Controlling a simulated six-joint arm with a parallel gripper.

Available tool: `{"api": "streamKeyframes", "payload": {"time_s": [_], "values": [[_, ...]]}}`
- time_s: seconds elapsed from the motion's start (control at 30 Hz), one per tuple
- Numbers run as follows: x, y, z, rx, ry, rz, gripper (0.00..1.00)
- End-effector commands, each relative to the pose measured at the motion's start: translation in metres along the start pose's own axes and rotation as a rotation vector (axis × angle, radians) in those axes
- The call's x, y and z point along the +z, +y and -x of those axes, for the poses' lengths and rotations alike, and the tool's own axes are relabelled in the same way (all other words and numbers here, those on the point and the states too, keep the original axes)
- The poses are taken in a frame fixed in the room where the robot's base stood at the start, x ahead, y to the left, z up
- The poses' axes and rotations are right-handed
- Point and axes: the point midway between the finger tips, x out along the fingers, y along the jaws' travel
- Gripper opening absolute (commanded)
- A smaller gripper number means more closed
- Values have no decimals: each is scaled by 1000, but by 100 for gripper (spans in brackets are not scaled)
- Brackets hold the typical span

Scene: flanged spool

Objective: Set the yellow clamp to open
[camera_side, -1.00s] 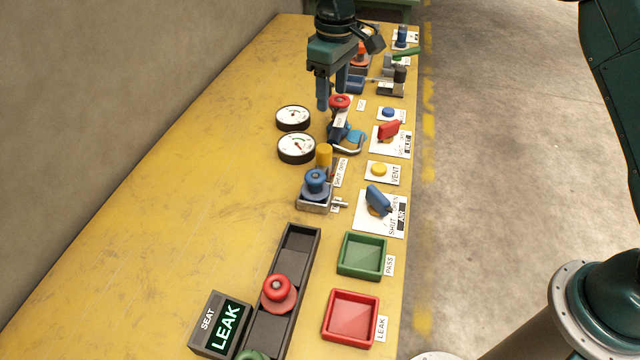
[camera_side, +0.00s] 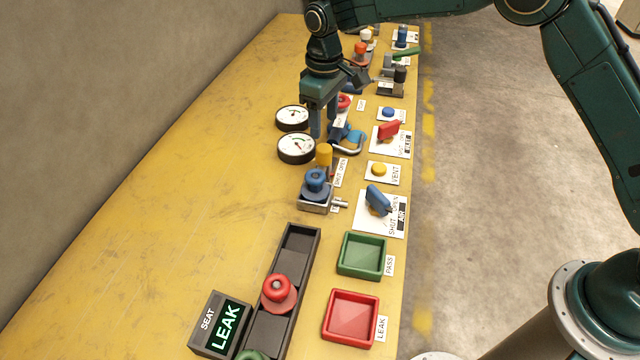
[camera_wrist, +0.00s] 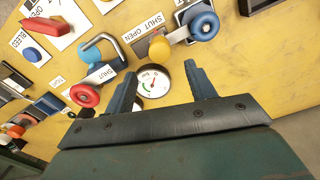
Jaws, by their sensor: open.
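The yellow clamp handle (camera_side: 324,154) stands upright beside the fixture that holds a blue spool (camera_side: 315,181), next to a label reading SHUT and OPEN. In the wrist view the yellow knob (camera_wrist: 160,48) lies just beyond my fingertips, at the SHUT OPEN label (camera_wrist: 142,28). My gripper (camera_side: 324,136) points down, behind the yellow clamp in the side view and close to the gauges. In the wrist view my gripper (camera_wrist: 158,78) has its two fingers spread apart with nothing between them but a gauge below. I cannot tell the exact gap between the fingertips and the yellow knob.
Two round gauges (camera_side: 296,147) stand left of my gripper. A blue clamp lever (camera_side: 350,139) and a red spool (camera_side: 343,102) are close to its right. A black rack, a LEAK display (camera_side: 221,325) and green and red trays are at the front. The left tabletop is clear.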

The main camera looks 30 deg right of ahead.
Motion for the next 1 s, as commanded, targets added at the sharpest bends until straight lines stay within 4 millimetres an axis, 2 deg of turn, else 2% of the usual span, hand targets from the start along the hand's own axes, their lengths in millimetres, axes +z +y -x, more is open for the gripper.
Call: {"api": "streamKeyframes", "payload": {"time_s": [0.3, 0.5, 0.7, 1.0], "values": [[1, 0, -51, -1, -4, 0, 55], [0, 0, -76, 0, -2, 0, 55], [0, 0, -89, 0, -1, 0, 55], [0, 0, -92, 0, 0, 0, 55]]}}
